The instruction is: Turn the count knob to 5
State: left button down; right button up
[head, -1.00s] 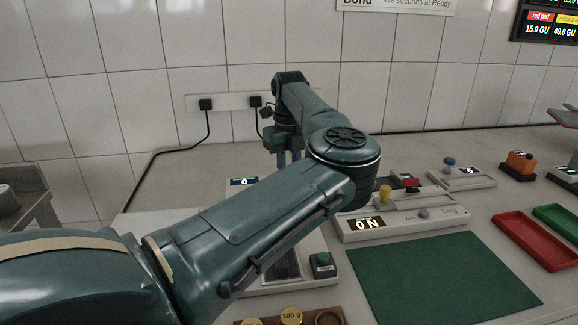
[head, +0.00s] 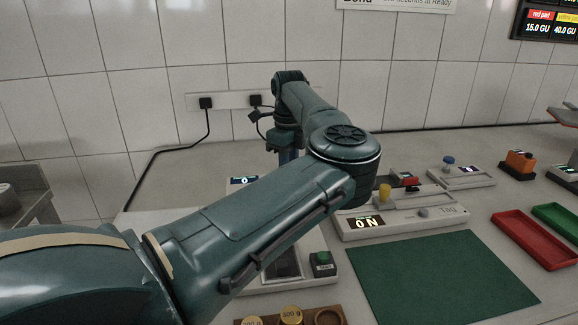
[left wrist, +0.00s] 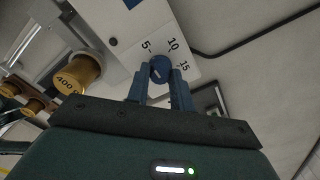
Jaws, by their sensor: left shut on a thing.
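The count knob (left wrist: 158,66) is a small round blue knob on a white panel (left wrist: 183,36) marked 5, 10 and 15, seen in the left wrist view. My left gripper (left wrist: 160,78) is shut on the knob, one blue finger on each side. The knob's pointer is too small to read for certain. In the head view my left gripper (head: 288,156) points down behind my forearm, which hides the knob and most of its device. A small display (head: 243,181) left of the gripper seems to read 0. My right gripper is not in view.
A device with an ON display (head: 366,222) and yellow knob stands right of my arm. A green mat (head: 440,280), red tray (head: 535,241) and green button (head: 322,258) lie nearer. Brass weights (head: 291,315) sit in a wooden holder at the front.

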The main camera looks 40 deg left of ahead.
pick_arm(q)
jog(key=c, duration=1.2)
grip_release()
jog(key=shift+r, duration=0.1)
notch_tip(320, 180, up, 13)
jog(key=shift+p, duration=0.3)
